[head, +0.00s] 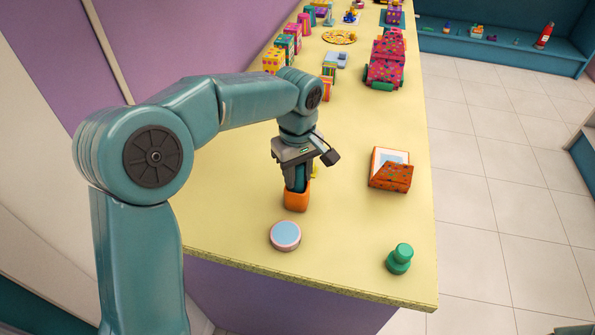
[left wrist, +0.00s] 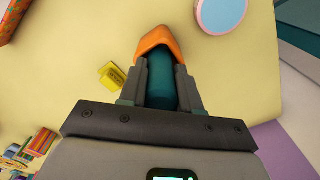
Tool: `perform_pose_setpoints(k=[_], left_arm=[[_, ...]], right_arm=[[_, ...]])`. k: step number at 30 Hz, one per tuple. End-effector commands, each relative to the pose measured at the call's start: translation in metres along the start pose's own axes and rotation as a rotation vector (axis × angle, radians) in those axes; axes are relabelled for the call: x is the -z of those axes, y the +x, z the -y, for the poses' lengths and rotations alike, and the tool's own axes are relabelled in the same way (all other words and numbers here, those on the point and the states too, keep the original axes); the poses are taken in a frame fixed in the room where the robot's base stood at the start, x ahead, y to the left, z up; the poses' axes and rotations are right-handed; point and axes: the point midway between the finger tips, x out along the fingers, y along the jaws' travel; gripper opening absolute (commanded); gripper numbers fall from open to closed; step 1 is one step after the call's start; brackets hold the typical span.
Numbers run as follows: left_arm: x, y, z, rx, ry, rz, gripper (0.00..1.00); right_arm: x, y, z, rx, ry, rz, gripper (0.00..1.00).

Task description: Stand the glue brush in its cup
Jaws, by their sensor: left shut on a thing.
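The orange cup (head: 297,197) stands on the yellow table near its front; it also shows in the left wrist view (left wrist: 158,42). The glue brush shows as a teal handle (left wrist: 160,80) with its lower end at or inside the cup's mouth. My left gripper (head: 298,184) points down right over the cup and is shut on the brush handle, one finger on each side. The brush looks about upright. Its bristles are hidden, and I cannot tell whether it touches the cup's bottom. My right gripper is not in view.
A round pink and blue tin (head: 285,236) stands in front of the cup. A green knobbed object (head: 400,259) is near the front right corner, an orange spotted box (head: 391,170) to the right. A small yellow block (left wrist: 112,76) lies beside the cup. Colourful boxes fill the back.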

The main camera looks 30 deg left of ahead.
Motion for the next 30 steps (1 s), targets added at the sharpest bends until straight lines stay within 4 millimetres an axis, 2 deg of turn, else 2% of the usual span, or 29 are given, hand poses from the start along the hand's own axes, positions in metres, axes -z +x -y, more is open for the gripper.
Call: perform_pose_setpoints(k=[17,26,27,29,30], left_arm=[[0.0,-0.0003,-0.0001,0.0,0.0,0.0,0.0],[0.0001,0.0057,-0.0001,0.0,0.0,0.0,0.0],[0.0001,0.0052,-0.0001,-0.001,0.0,0.0,0.39],[0.0001,0.005,-0.0001,0.0,0.0,0.0,0.58],[0.0001,0.005,-0.0001,0.0,0.0,0.0,0.62]], right_arm=[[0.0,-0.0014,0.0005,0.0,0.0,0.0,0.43],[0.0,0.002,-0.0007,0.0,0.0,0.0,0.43],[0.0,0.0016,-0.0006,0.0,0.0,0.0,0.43],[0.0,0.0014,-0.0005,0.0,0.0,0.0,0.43],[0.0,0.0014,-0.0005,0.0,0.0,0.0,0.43]])
